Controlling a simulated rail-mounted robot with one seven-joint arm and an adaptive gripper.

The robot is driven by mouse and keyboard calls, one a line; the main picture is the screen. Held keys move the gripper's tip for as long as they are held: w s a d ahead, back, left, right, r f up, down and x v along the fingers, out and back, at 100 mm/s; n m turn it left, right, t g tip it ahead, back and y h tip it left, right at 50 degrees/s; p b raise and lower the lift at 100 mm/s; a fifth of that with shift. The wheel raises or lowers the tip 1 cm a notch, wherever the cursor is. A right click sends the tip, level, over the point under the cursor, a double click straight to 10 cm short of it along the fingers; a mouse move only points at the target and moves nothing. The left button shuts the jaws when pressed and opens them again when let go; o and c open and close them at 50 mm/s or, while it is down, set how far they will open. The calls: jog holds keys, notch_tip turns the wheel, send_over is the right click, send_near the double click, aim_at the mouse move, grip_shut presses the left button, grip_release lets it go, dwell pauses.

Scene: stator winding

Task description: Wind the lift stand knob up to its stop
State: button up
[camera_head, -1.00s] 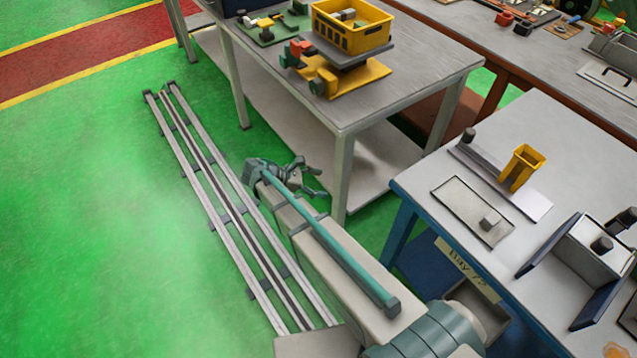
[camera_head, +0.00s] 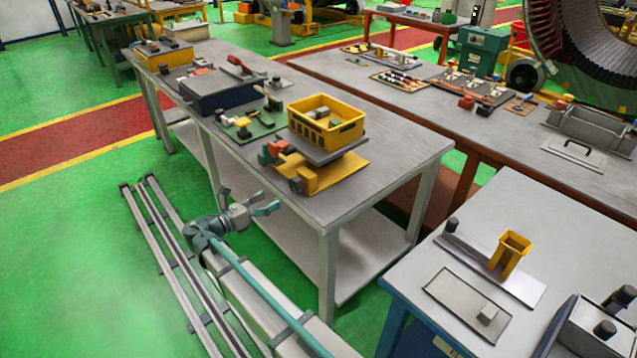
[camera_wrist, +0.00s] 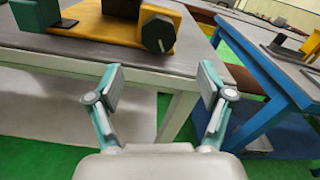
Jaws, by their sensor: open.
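The lift stand has a yellow base (camera_head: 345,176) and a grey top plate (camera_head: 328,153), and stands near the front edge of the grey table. Its dark knob (camera_head: 297,185) faces my side. In the wrist view the knob (camera_wrist: 158,34) is a black, many-sided disc with a pale mark, on the end of a yellow block (camera_wrist: 115,32). My gripper (camera_head: 248,202) is open and empty, off the table's edge and apart from the knob. In the wrist view, the knob shows ahead, above the gap between the fingertips (camera_wrist: 161,80).
A yellow crate (camera_head: 327,125) with parts in it sits on the stand's plate. A green board (camera_head: 245,125) with tools and a dark blue box (camera_head: 215,92) lie further left. A blue-legged bench (camera_head: 410,290) stands to the right.

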aim_at(293, 187)
jog(key=shift+n, duration=0.5)
jog(key=p+x, duration=0.2)
jog(key=x, duration=0.8)
jog(key=shift+w, duration=0.25)
jog(key=c, duration=1.2)
jog(key=shift+o, duration=0.2)
jog(key=m+b, duration=0.2)
jog(key=shift+f+m, duration=0.1)
jog(key=shift+m, duration=0.2)
jog(key=shift+m+b, duration=1.35)
jog(key=shift+m, duration=0.45)
